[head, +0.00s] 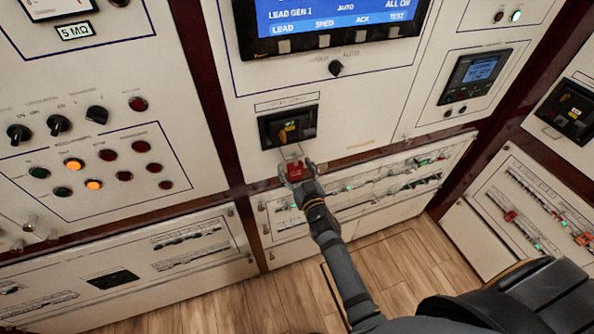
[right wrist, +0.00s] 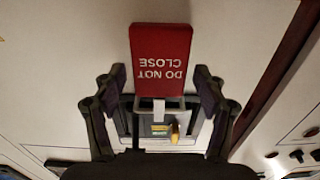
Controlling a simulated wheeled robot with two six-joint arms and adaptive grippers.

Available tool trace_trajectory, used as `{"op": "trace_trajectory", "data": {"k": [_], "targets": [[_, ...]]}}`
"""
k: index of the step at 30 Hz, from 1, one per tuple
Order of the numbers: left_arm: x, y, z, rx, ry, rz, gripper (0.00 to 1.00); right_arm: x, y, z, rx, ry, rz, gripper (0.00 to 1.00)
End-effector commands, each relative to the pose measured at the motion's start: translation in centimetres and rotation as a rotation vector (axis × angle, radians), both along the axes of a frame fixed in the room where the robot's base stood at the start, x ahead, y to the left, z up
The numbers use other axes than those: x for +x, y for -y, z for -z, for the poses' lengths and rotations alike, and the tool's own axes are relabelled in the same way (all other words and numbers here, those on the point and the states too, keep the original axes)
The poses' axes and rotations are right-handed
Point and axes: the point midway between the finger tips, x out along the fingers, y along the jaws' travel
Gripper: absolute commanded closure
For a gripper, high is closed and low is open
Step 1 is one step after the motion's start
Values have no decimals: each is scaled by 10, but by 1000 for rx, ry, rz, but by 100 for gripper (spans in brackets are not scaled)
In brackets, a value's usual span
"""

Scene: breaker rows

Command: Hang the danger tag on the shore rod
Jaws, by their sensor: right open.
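The danger tag is a red plate that reads DO NOT CLOSE, upside down in the right wrist view (right wrist: 160,55). In the head view the tag (head: 294,172) is just below a black breaker (head: 287,127) with a yellow handle. A thin pale metal rod (right wrist: 178,102) crosses in front of this breaker at the tag's lettered end. A light tab of the tag overlaps the rod; I cannot tell whether it is hooked around it. My right gripper (head: 297,168) is open, with one finger on each side of the tag, apparently apart from it. My left gripper is out of view.
A blue display (head: 333,18) is above the breaker. Knobs and lamps fill the left panel (head: 95,165). Mimic-line rows (head: 375,190) are just below and right of the tag. Another breaker (head: 570,110) is on the right panel. The wooden floor (head: 200,308) is bare.

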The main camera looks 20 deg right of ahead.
Motion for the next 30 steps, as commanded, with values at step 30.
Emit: {"op": "trace_trajectory", "data": {"k": [30], "targets": [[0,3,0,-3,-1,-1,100,-120,4,-1,0,1,0,28]]}}
